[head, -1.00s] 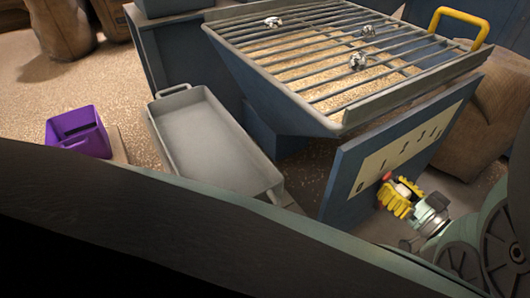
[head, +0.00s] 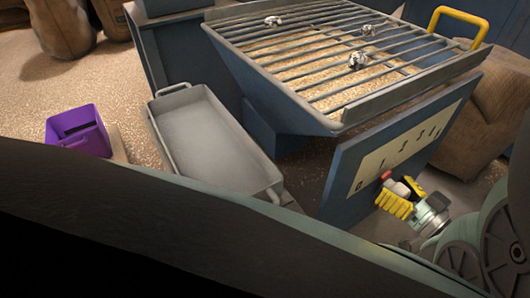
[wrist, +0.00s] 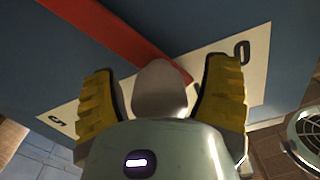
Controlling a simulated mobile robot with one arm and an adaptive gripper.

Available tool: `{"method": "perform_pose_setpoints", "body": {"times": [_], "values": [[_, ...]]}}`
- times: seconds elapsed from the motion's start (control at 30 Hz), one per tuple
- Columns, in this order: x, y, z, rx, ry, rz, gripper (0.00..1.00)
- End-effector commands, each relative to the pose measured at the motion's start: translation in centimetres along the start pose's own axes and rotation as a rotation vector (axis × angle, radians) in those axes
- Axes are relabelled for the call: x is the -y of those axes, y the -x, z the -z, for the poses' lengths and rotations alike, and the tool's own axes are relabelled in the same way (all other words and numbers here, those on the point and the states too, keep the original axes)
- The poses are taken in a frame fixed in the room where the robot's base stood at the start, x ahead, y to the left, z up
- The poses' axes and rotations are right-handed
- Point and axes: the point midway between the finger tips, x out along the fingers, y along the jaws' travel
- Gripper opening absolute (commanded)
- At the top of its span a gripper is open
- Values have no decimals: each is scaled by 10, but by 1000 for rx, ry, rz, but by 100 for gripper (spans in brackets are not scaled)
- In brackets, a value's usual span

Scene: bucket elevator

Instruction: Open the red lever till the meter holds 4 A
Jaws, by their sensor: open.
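The red lever (wrist: 125,38) runs in the wrist view as a flat bar from the upper left to a tip close to the 0 end of a pale number scale (wrist: 215,62). In the head view only a small red bit (head: 386,175) of it shows beside my gripper, below the scale (head: 405,150) on the blue panel. My gripper (wrist: 168,85) is open, its yellow ridged fingers on either side of a pale rounded piece. The lever tip lies just beyond that piece; I cannot tell whether they touch. In the head view my gripper (head: 397,196) is at the panel's lower right. I see no meter reading.
A blue hopper (head: 255,82) with a barred grate and a yellow handle (head: 462,22) stands above the panel, silver lumps on its bars. A grey tray (head: 262,186) and a purple bin (head: 92,143) stand left. Brown sacks (head: 480,125) stand right of the panel.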

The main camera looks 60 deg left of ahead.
Motion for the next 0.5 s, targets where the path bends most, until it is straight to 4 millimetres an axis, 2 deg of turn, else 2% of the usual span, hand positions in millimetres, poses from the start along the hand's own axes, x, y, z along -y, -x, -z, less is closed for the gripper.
{"method": "perform_pose_setpoints", "body": {"times": [0.5], "values": [[-3, 56, 2, -4, 5, -10, 75]]}}
